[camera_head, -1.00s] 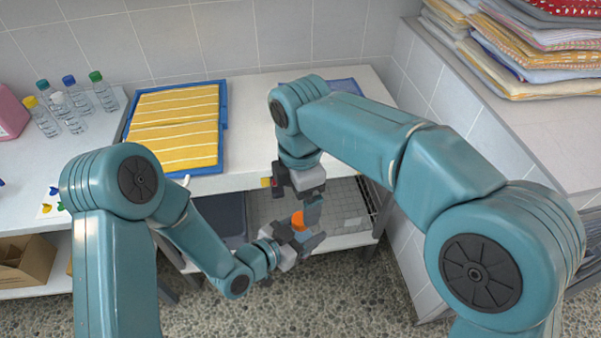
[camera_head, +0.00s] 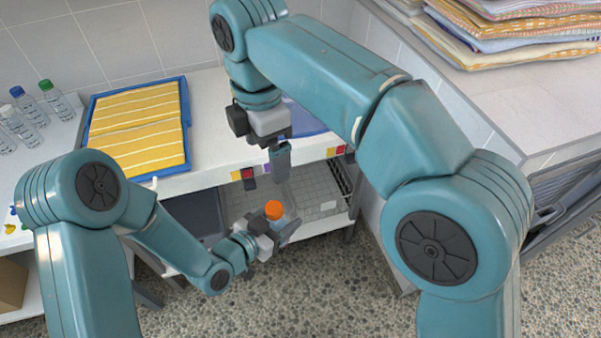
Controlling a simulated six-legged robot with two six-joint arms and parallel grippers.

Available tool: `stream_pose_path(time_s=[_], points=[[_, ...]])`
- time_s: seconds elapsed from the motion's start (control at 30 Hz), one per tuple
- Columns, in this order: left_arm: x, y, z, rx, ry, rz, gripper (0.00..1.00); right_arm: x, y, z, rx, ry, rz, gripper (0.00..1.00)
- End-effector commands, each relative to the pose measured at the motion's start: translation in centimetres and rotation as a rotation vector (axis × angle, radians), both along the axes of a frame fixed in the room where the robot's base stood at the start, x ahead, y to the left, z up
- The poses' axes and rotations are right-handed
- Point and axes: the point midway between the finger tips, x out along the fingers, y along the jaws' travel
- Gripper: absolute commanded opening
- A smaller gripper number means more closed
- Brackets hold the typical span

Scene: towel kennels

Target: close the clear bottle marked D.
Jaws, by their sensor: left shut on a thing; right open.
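My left gripper (camera_head: 268,228) is shut on a small bottle with an orange cap (camera_head: 274,209), in front of the table. The cap sits at the top, and the bottle's body is mostly hidden by the jaws. Its letter cannot be read, and I cannot tell whether the cap is tight. My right gripper (camera_head: 265,142) is open and empty, above the orange cap and apart from it, close to the table's front edge.
A blue tray (camera_head: 187,118) with a folded yellow striped towel (camera_head: 135,135) lies on the white table (camera_head: 215,150). Several capped clear bottles (camera_head: 25,110) stand at the left. A wire shelf (camera_head: 320,190) is below. Folded towels (camera_head: 510,30) are stacked at the upper right.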

Motion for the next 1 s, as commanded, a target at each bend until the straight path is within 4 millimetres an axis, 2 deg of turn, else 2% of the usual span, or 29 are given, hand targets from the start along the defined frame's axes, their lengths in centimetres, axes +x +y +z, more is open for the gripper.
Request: stream_pose_path(time_s=[0.17, 0.27, 0.37, 0.47, 0.5, 0.6, 0.67, 0.7, 0.8, 0.9, 1.0], points=[[0.0, 0.0, 0.0, 0.0, 0.0, 0.0, 0.0, 0.1, -0.1, -0.2, 0.0, 0.001, -0.006, 0.93], [0.0, 0.0, 0.0, 0.0, 0.0, 0.0, 0.0, 1.1, -0.7, -2.0, 0.014, 0.007, -0.055, 0.93], [0.0, 0.0, 0.0, 0.0, 0.0, 0.0, 0.0, 3.0, -2.4, -6.1, 0.049, 0.016, -0.177, 0.93], [0.0, 0.0, 0.0, 0.0, 0.0, 0.0, 0.0, 4.8, -5.1, -12.1, 0.107, 0.033, -0.37, 0.93], [0.0, 0.0, 0.0, 0.0, 0.0, 0.0, 0.0, 5.3, -6.4, -14.6, 0.134, 0.04, -0.457, 0.93], [0.0, 0.0, 0.0, 0.0, 0.0, 0.0, 0.0, 5.4, -9.6, -20.7, 0.199, 0.061, -0.689, 0.93], [0.0, 0.0, 0.0, 0.0, 0.0, 0.0, 0.0, 4.4, -11.0, -24.6, 0.228, 0.091, -0.842, 0.93], [0.0, 0.0, 0.0, 0.0, 0.0, 0.0, 0.0, 3.1, -11.5, -27.4, 0.24, 0.121, -0.954, 0.93], [0.0, 0.0, 0.0, 0.0, 0.0, 0.0, 0.0, -0.8, -13.0, -33.3, 0.261, 0.195, -1.254, 0.93], [0.0, 0.0, 0.0, 0.0, 0.0, 0.0, 0.0, -5.4, -14.5, -37.5, 0.267, 0.263, -1.553, 0.93], [0.0, 0.0, 0.0, 0.0, 0.0, 0.0, 0.0, -9.8, -15.7, -40.1, 0.26, 0.313, -1.818, 0.93]])
